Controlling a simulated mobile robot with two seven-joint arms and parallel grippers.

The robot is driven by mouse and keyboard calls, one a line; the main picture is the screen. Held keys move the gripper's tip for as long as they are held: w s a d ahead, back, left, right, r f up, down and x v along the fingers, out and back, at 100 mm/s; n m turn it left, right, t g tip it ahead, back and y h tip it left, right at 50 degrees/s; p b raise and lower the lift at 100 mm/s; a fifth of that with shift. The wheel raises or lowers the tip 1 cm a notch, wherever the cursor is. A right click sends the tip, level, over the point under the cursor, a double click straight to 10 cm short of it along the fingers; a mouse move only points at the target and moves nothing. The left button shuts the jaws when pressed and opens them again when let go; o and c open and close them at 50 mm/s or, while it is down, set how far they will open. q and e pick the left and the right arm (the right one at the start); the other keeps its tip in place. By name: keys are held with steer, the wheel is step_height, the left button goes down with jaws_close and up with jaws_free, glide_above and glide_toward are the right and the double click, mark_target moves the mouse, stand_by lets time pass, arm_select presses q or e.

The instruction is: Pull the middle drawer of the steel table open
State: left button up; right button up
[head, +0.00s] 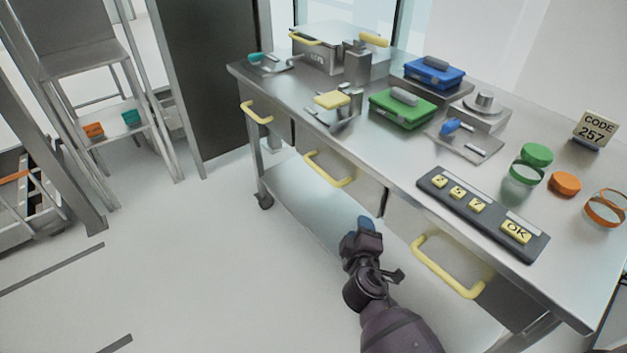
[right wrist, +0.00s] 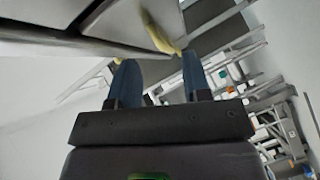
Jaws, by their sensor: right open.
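The steel table (head: 402,172) has a row of drawers along its front edge, each with a yellow handle. The middle drawer (head: 362,182) looks shut, and its yellow handle (head: 328,169) sticks out from the front. My right gripper (head: 367,224) is open and empty, in front of the table and to the lower right of that handle. In the right wrist view, its two blue fingers (right wrist: 160,78) are spread, and a yellow handle (right wrist: 157,30) shows just beyond the tips, apparently untouched. My left gripper is not in view.
The left drawer handle (head: 257,113) and right drawer handle (head: 447,268) flank the middle one. A dark keypad (head: 440,191), green case (head: 402,108) and blue case (head: 434,72) lie on the tabletop. Open floor (head: 215,260) lies left of my right arm.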

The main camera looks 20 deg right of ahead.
steer(key=w+a+f+n+t+h+b, duration=0.25)
steer(key=w+a+n+b, duration=0.35)
steer(key=w, duration=0.5)
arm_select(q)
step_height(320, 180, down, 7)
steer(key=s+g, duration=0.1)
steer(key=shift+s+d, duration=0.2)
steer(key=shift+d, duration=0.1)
arm_select(e)
steer(key=a+r+x, duration=0.1)
steer(key=x, duration=0.9)
steer(key=shift+w+a+r+m+t, duration=0.2)
steer(key=shift+w+r+m+t, duration=0.15)
steer(key=shift+w, duration=0.2)
steer(key=shift+y, duration=0.25)
steer(key=shift+c, duration=0.2)
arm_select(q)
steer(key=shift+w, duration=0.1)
arm_select(e)
jaws_close()
